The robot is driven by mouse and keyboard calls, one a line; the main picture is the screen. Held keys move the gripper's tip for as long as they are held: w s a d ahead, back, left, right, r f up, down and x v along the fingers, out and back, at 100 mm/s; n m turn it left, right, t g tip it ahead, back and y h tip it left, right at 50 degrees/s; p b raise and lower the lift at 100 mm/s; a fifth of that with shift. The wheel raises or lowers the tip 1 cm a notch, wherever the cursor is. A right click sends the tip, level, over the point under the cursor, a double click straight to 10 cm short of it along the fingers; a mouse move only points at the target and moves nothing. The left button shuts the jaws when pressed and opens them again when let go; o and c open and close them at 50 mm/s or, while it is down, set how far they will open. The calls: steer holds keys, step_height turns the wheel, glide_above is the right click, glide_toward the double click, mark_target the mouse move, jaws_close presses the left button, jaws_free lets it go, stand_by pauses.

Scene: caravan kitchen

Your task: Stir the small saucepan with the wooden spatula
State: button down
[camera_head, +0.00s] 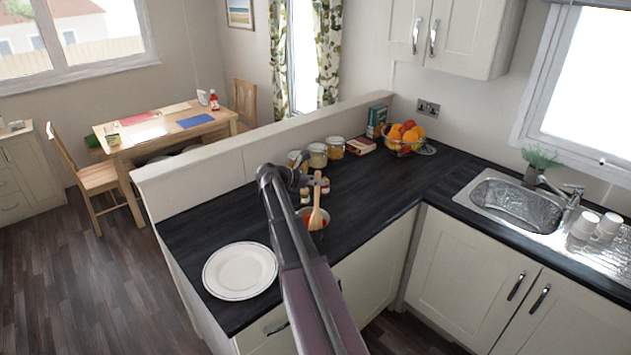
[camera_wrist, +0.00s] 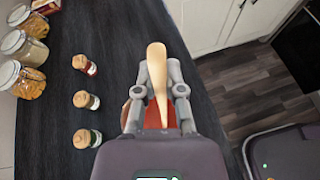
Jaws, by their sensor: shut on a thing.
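The wooden spatula (camera_head: 316,203) stands roughly upright over the small saucepan (camera_head: 318,236) on the dark counter. My gripper (camera_wrist: 158,92) is shut on the spatula's handle, which also shows between the fingers in the wrist view (camera_wrist: 157,62). In the head view my arm covers part of the saucepan, and its red contents show around the spatula. In the wrist view a little red shows below the fingers, and most of the saucepan is hidden by my gripper. I cannot tell how deep the spatula's lower end sits.
Small spice jars (camera_wrist: 86,100) stand to the left of my gripper in the wrist view, with larger glass jars (camera_wrist: 26,50) beyond. A white plate (camera_head: 240,271) lies at the counter's near end. A fruit bowl (camera_head: 404,140) stands at the back. The counter towards the sink (camera_head: 515,200) is clear.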

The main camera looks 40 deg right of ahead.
steer(key=shift+s+d, duration=0.1)
steer(key=shift+d, duration=0.2)
step_height(320, 180, up, 11)
steer(key=w+p, duration=0.3)
steer(key=p, duration=0.8)
steer(key=shift+a, duration=0.2)
stand_by(0.3)
